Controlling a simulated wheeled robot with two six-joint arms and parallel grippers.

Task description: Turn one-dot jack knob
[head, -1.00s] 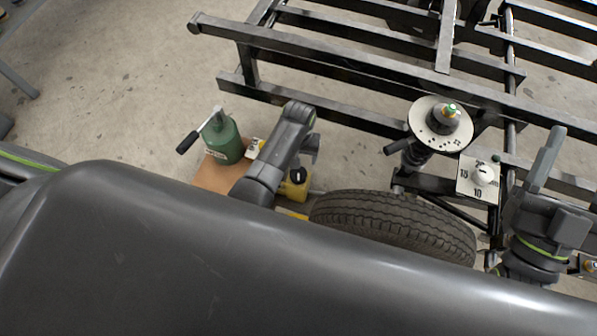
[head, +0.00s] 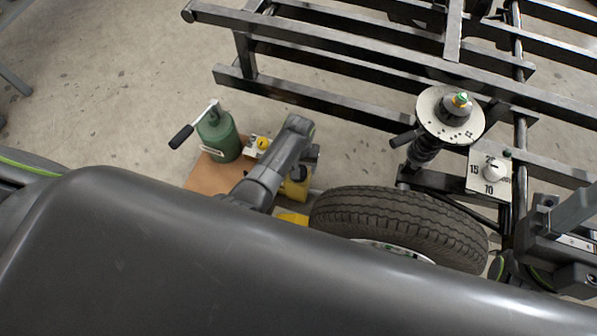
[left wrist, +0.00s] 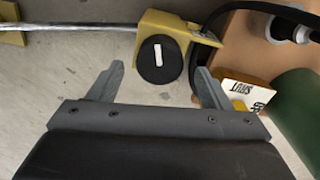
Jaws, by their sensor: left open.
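A black round knob (left wrist: 160,58) with one white bar on its face sits on a yellow bracket (left wrist: 178,30) in the left wrist view. I see no dots on it. My left gripper (left wrist: 159,76) is open, with a finger on either side of the knob in the picture. I cannot tell whether they touch it. In the head view my left arm partly hides the yellow bracket (head: 295,190). A smaller yellow knob (head: 262,143) with a white card marked SHUT (left wrist: 247,90) is beside the green jack cylinder (head: 217,138). My right gripper is at the right edge, its fingers unclear.
A black tyre (head: 390,222) lies right of the left arm. A strut with a round white dotted plate (head: 433,112) and a numbered dial card (head: 490,188) stand by the black frame rails (head: 330,112). A metal rod (left wrist: 80,27) runs into the bracket. Concrete floor is open at left.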

